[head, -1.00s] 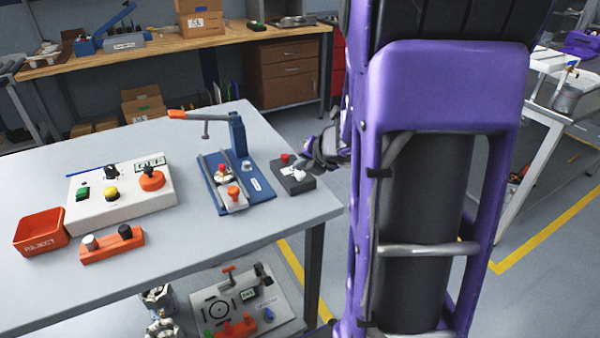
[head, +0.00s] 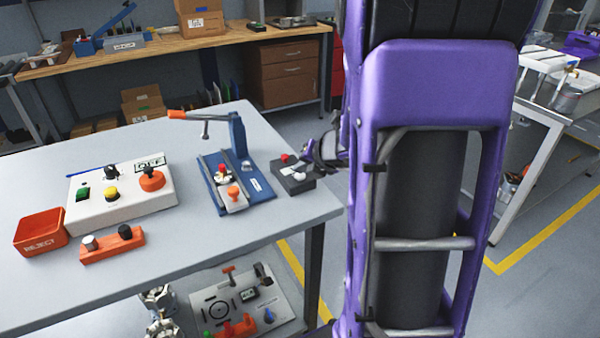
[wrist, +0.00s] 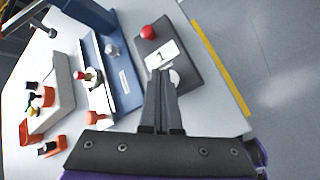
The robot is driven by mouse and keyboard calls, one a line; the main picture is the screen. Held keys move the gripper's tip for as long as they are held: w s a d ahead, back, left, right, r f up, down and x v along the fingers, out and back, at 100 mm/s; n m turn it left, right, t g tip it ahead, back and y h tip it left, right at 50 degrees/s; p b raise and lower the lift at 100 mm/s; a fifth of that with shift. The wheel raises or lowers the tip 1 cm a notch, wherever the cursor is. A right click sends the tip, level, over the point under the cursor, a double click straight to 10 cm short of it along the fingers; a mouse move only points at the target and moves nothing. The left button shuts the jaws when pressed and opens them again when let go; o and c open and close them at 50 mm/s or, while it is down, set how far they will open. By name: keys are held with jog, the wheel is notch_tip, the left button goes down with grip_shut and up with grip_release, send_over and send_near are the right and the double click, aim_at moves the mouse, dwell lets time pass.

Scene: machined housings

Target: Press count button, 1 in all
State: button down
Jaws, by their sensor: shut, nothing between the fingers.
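A dark grey box (head: 294,176) sits at the right end of the grey table. It carries a red button (head: 285,157), a small white display and a white round button (head: 300,177). In the wrist view the box (wrist: 190,72) shows the red button (wrist: 147,32), the display (wrist: 161,54) with a dark mark like a 1, and the white button (wrist: 175,77), partly hidden by my fingers. My gripper (wrist: 161,74) is shut and empty, its tips over the box beside the white button. I cannot tell whether they touch. In the head view the gripper is mostly hidden.
A blue press fixture (head: 236,160) with a raised lever stands left of the box. Further left are a white control panel (head: 125,195), an orange REJECT bin (head: 40,232) and an orange two-knob block (head: 112,245). The table's right edge is close to the box.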

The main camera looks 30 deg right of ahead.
aim_at(301, 177)
dwell(0.4)
jog(key=shift+r+p, duration=0.85)
jog(key=shift+p, duration=0.05)
notch_tip(301, 177, up, 5)
jog(key=p, duration=0.5)
dwell(0.5)
